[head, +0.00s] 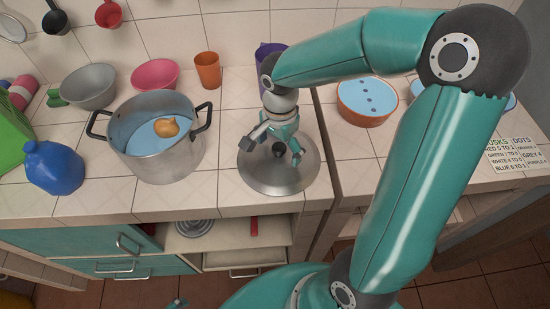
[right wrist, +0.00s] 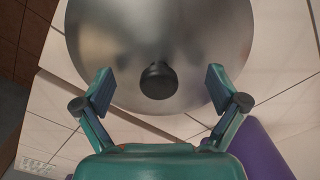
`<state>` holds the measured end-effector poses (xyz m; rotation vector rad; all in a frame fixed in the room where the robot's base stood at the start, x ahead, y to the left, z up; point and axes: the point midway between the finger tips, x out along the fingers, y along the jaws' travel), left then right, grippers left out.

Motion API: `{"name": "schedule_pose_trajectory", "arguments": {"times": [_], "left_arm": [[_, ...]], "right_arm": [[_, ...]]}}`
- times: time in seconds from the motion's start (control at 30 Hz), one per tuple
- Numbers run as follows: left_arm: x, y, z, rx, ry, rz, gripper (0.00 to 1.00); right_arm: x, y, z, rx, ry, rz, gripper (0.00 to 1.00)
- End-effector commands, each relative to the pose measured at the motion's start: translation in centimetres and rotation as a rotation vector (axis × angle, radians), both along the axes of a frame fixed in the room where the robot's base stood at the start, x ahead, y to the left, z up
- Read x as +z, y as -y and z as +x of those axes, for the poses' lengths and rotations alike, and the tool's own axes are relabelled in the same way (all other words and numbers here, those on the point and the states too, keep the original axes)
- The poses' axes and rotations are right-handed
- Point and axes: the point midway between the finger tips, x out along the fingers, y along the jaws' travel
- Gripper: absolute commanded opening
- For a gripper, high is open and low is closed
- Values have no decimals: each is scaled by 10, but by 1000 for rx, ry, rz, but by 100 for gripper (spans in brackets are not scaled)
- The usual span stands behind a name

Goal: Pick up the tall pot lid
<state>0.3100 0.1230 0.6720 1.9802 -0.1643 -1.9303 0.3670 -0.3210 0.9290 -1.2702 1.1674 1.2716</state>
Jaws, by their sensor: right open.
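A round metal lid (head: 252,180) with a black knob (head: 279,149) lies on the tiled counter, right of the pot. My right gripper (head: 270,149) is above the lid, its fingers spread on either side of the knob. In the right wrist view the lid (right wrist: 110,40) fills the upper middle. Its knob (right wrist: 158,80) shows between the two open fingers (right wrist: 160,88), apart from both. A metal pot (head: 155,158) with two dark handles stands open on the counter. My left gripper is not clearly seen.
The pot holds blue liquid and an orange-brown item (head: 166,127). A blue jug (head: 54,167), grey bowl (head: 89,87), pink bowl (head: 155,75) and orange cup (head: 207,70) stand around it. A purple container (right wrist: 262,150) is close to the right gripper. An orange-rimmed bowl (head: 365,113) stands right.

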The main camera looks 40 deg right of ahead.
Motion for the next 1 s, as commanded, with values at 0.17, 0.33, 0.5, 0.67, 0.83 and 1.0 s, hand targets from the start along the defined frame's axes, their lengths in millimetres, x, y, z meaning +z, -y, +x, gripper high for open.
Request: {"name": "schedule_pose_trajectory", "arguments": {"times": [0.17,0.33,0.5,0.67,0.83,1.0], "left_arm": [[0,0,0,0,0,0,100],[0,0,0,0,0,0,100],[0,0,0,0,0,0,100],[-1,0,0,0,0,0,100],[-1,0,0,0,0,0,100],[-1,0,0,0,0,0,100]], "right_arm": [[0,0,0,0,0,0,60],[0,0,0,0,0,0,32],[-1,0,0,0,-1,1,3],[-1,0,-1,0,-3,1,0],[-2,-1,-1,1,-5,2,0],[-2,-1,-2,2,-8,1,0]]}}
